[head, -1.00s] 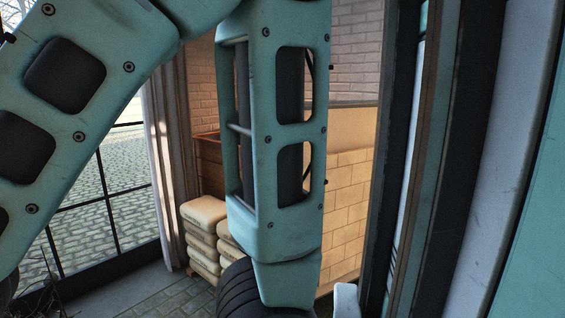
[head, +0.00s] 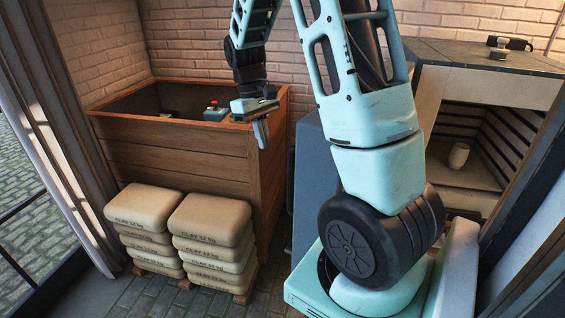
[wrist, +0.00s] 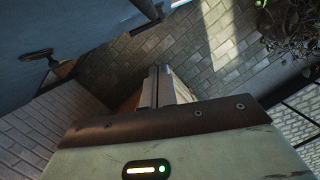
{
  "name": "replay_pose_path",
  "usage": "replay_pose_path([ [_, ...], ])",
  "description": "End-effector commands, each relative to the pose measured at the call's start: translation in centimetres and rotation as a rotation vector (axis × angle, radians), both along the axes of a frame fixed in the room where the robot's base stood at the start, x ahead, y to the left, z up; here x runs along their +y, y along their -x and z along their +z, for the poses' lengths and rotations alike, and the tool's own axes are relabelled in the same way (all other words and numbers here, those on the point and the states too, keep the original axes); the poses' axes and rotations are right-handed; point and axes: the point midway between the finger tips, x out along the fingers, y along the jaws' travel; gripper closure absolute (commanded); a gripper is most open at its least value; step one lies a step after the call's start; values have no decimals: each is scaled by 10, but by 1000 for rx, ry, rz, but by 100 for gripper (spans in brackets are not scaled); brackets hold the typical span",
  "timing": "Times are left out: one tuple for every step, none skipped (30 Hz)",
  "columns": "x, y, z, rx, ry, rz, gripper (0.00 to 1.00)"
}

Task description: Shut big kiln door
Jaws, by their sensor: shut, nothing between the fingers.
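The big kiln (head: 432,72) stands at the right in the head view. Its front is open and shows a dark ribbed chamber with a pale cup (head: 458,156) inside. A flat blue-grey panel (head: 310,185) stands left of the kiln, partly behind my arm; it looks like the kiln door, swung open. In the wrist view a blue panel (wrist: 100,28) with a dark handle (wrist: 52,53) fills the upper left, apparently the same door. My gripper (head: 262,133) is shut and empty, pointing down near the wooden bin's right corner, apart from the panel. It also shows in the wrist view (wrist: 154,88).
A wooden bin (head: 175,155) stands at the left. A small box with a red button (head: 214,111) shows near my gripper. Stacked clay bags (head: 212,218) stand before the bin. The brick floor (head: 140,298) is clear in front of them. Dark items (head: 510,43) lie on the kiln.

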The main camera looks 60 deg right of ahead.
Motion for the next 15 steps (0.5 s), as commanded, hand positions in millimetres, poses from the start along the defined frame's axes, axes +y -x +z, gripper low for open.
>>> replay_pose_path([
  [-4, 2, 0, 5, 0, -6, 100],
  [-4, 3, -3, 6, 0, -8, 100],
  [-4, 4, -7, 7, 0, -8, 100],
  [-4, 4, -11, 7, 0, -7, 100],
  [-3, 6, -15, 9, -2, -7, 100],
  [-3, 8, -21, 9, -2, -7, 100],
  [-2, 9, -26, 9, -2, -7, 100],
  [-2, 10, -32, 10, -2, -7, 100],
  [-1, 13, -40, 10, -2, -7, 100],
  [-1, 14, -46, 10, -2, -6, 100],
  [-1, 16, -52, 10, -2, -6, 100],
  [-1, 18, -60, 10, -2, -6, 100],
  [0, 19, -66, 10, -2, -5, 100],
  [0, 21, -72, 10, -2, -5, 100],
  [0, 23, -80, 10, -2, -5, 100],
])
